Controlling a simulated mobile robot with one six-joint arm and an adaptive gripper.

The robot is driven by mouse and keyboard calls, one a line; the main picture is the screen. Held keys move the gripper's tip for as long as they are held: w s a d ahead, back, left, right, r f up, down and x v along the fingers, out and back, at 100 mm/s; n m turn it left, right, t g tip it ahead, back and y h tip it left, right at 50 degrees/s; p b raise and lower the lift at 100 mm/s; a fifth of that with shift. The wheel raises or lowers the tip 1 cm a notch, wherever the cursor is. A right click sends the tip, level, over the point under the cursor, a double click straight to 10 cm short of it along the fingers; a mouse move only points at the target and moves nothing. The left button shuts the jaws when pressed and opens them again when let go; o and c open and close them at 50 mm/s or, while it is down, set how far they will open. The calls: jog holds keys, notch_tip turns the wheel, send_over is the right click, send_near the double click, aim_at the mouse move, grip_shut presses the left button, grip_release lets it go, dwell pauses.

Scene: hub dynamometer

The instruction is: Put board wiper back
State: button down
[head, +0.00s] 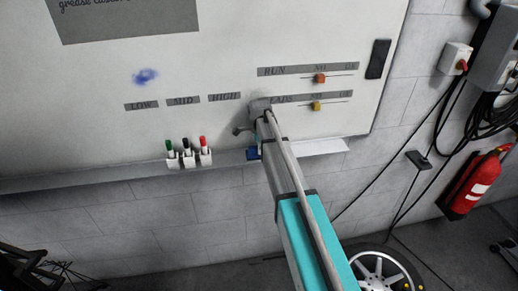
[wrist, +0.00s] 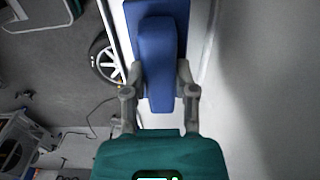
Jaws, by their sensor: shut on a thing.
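The board wiper is a blue block, seen in the wrist view (wrist: 158,60) between the two fingers of my gripper (wrist: 156,88). My gripper is shut on its narrower raised part; a wider blue part shows behind it. In the head view a small blue patch of the wiper (head: 253,154) shows at the ledge (head: 225,157) under the whiteboard (head: 210,60), beside my arm. My arm hides most of the gripper there. I cannot tell whether the wiper touches the ledge.
A white holder (head: 190,160) with green, black and red markers sits left on the ledge. Sliders (head: 318,78), cables and a red extinguisher (head: 476,182) are at right.

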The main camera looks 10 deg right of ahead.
jog(key=shift+c, duration=2)
grip_release()
notch_tip(320, 180, up, 12)
jog(key=p, duration=1.2)
jog(key=shift+s, duration=0.1)
jog(key=shift+s, duration=0.1)
jog(key=s+n, duration=1.8)
jog(key=s, duration=1)
jog(key=shift+s, duration=0.35)
